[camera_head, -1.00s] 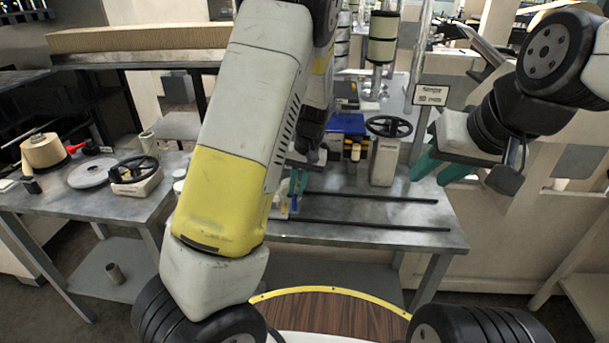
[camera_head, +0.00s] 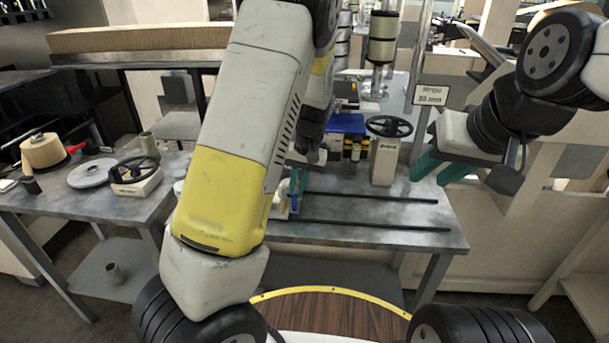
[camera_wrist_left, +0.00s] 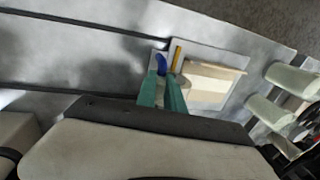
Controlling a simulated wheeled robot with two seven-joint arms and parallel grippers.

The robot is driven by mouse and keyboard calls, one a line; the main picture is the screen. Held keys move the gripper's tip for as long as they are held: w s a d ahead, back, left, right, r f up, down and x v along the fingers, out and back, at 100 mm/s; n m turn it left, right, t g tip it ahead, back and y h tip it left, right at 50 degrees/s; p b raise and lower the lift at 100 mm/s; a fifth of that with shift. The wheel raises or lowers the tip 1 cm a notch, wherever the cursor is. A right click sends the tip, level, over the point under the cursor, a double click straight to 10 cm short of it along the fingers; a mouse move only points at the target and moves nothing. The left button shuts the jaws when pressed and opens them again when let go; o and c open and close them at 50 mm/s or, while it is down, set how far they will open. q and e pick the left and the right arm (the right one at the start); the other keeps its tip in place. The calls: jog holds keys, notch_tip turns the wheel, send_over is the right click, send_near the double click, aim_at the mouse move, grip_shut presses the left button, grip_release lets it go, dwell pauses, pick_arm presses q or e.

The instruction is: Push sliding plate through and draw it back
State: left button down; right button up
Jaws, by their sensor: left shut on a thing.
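My left gripper (camera_wrist_left: 163,92) has teal fingers and is shut on an upright blue handle (camera_wrist_left: 161,64). The handle stands at the edge of a pale plate (camera_wrist_left: 205,55), which I take to be the sliding plate. A yellow strip and a cream block (camera_wrist_left: 210,82) sit on that plate. In the head view the left gripper (camera_head: 295,188) is low over the left end of two dark rails (camera_head: 370,198), partly hidden by my own arm. Most of the plate is hidden there. My right gripper (camera_head: 441,168) is open and empty, raised at the right of the table.
A grey box with a black handwheel (camera_head: 389,126) stands behind the rails. A blue bin (camera_head: 346,123) with small bottles is beside it. The table (camera_head: 410,212) is clear along the rails to the right. A side table (camera_head: 85,208) at left holds rolls and another handwheel.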

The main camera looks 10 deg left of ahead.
pick_arm(q)
jog(key=shift+d, duration=0.1)
dwell(0.5)
jog(key=d, duration=1.9)
jog(key=w+d, duration=0.1)
jog(key=d, duration=0.9)
jog(key=shift+d, duration=0.25)
jog(key=c, duration=1.5)
grip_release()
jog(key=shift+o, duration=0.2)
jog(key=shift+r, duration=0.1)
notch_tip(320, 180, up, 8)
jog(key=d, duration=0.1)
jog(key=shift+d+f, duration=0.25)
